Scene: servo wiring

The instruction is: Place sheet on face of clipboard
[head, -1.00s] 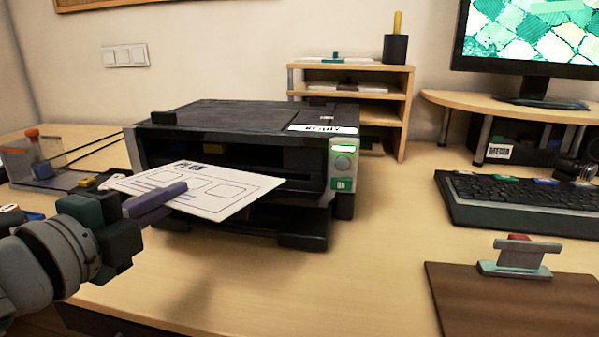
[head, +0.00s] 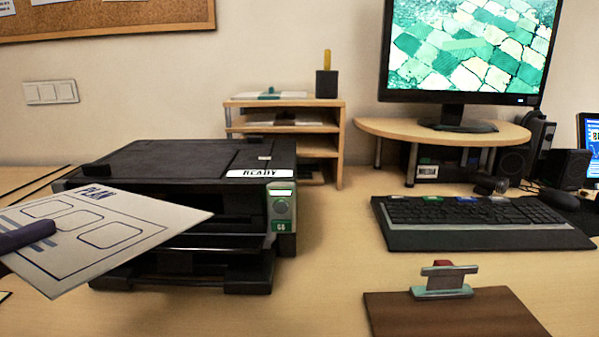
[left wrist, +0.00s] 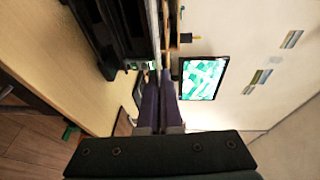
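The white sheet (head: 115,222), printed with "PLAN" and several outlined boxes, is held up in the air in front of the printer at the left of the head view. My left gripper (head: 28,236) is shut on its near left edge; only its dark purple fingers show there. In the left wrist view the fingers (left wrist: 159,95) lie close together and the sheet is seen edge-on, hard to make out. The brown clipboard (head: 450,315) lies on the desk at the lower right, its face bare, with a metal clip (head: 442,284) at its far edge. My right gripper is out of view.
The black printer (head: 190,165) stands behind the sheet. A keyboard (head: 480,222) lies behind the clipboard, with a monitor (head: 462,50) on a wooden stand (head: 500,135) beyond. The desk between printer and clipboard is clear.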

